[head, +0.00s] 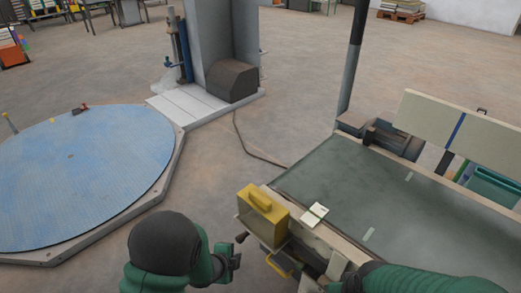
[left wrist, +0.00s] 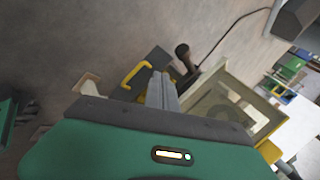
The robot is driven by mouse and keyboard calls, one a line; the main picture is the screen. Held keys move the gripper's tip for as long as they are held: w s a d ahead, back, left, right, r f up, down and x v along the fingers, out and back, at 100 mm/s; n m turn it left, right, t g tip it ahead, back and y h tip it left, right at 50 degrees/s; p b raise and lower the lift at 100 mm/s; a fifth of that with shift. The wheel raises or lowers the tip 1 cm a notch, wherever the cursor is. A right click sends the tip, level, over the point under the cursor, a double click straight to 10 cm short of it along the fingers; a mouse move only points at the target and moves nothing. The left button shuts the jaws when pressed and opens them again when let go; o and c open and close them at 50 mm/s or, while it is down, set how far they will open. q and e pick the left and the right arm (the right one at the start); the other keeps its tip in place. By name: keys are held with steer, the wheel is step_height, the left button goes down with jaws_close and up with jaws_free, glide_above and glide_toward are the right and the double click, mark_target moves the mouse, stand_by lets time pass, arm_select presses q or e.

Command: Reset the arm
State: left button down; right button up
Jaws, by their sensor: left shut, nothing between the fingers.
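My left gripper (head: 234,262) is shut and empty in the head view, low in the frame, left of the bench corner. Its closed grey fingers (left wrist: 162,88) also show in the left wrist view, above the green gripper body. A yellow handle (left wrist: 136,73) and a black knob (left wrist: 183,52) appear beyond the fingers there. In the head view the black knob (head: 241,237) is close to the gripper, just above it. My right arm (head: 420,279) comes in from the lower right; its gripper's finger state is not clear.
A blue round platform (head: 80,175) lies at the left. A cable (head: 250,148) crosses the floor between. A dark post (head: 353,55) rises behind.

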arm_select(q)
steer(key=s+a+r+n+g+y+p, duration=0.25)
steer(key=s+a+r+n, duration=0.45)
steer(key=a+r+n, duration=0.35)
steer(key=s+a+r+n+g+p, duration=0.1)
steer(key=s+r+n, duration=0.3)
steer(key=s+n, duration=0.15)
steer(key=s+a+r+n+g+p, duration=0.1)
steer(key=s+r+n+p, duration=0.1)
steer(key=s+r+n, duration=0.35)
step_height(320, 180, up, 34)
steer(key=s+m+p, duration=0.1)
steer(key=m+p, duration=0.1)
steer(key=p, duration=3.3)
steer(key=shift+d+y, duration=0.2)
steer(key=shift+y, duration=0.15)
steer(key=shift+r, duration=0.1)
